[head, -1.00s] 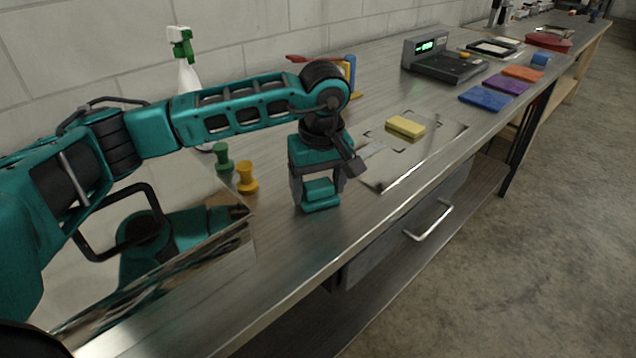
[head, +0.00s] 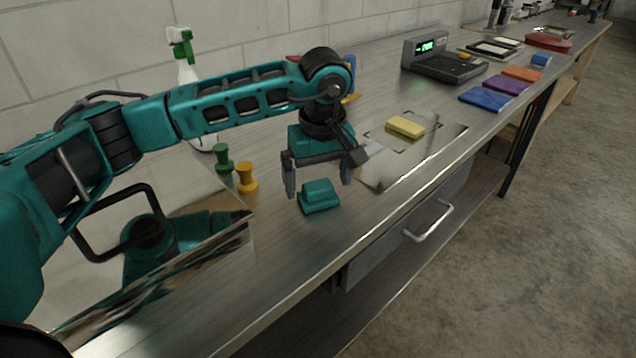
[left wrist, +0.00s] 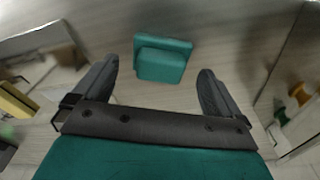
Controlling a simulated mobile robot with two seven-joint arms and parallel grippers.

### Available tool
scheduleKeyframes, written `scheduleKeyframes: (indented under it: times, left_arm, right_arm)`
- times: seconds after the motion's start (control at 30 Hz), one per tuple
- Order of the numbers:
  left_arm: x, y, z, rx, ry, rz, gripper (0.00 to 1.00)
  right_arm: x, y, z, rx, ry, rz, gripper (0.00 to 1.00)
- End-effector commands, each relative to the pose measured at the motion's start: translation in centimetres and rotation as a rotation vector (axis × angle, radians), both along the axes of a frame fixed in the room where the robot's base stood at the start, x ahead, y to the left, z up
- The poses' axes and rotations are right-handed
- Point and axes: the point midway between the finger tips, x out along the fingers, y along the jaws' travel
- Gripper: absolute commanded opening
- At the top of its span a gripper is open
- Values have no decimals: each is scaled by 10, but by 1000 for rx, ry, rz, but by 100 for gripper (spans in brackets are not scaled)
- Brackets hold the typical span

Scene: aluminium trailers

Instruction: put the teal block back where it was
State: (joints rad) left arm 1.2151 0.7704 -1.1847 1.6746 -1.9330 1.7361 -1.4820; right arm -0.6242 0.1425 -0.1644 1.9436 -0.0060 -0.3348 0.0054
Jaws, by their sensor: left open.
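The teal block (head: 319,196), a slab with a smaller raised top, rests on the steel bench near its front edge. It also shows in the left wrist view (left wrist: 163,58), beyond the fingertips and between their lines. My left gripper (head: 318,183) is open and empty, just above and behind the block. Its two fingers (left wrist: 160,80) stand wide apart on either side, not touching the block as far as I can see. My right gripper is in neither view.
A yellow block (head: 405,127) lies on a marked plate (head: 433,146) to the right. Green (head: 223,158) and orange (head: 246,178) pegs stand left of the gripper, near a mirror-like box (head: 215,258). A spray bottle (head: 186,75) and a scale (head: 440,62) stand farther back.

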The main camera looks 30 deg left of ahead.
Motion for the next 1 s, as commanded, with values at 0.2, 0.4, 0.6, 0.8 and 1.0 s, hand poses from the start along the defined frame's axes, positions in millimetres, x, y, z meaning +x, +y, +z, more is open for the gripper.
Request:
scheduleKeyframes:
  times: [0.2, 0.4, 0.6, 0.8, 1.0]
  left_arm:
    - [-3, -5, 50, -1, -6, -1, 99]
    - [-7, -8, 86, 0, -4, 0, 99]
    - [-8, -9, 101, 0, 0, 0, 99]
    - [-9, -9, 102, 0, 1, 0, 99]
    - [-8, -9, 102, -1, 1, 0, 99]
  right_arm:
    - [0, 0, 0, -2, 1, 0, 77]
    - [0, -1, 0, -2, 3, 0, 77]
    - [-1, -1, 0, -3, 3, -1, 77]
    - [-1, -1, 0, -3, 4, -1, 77]
    - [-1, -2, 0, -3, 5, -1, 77]
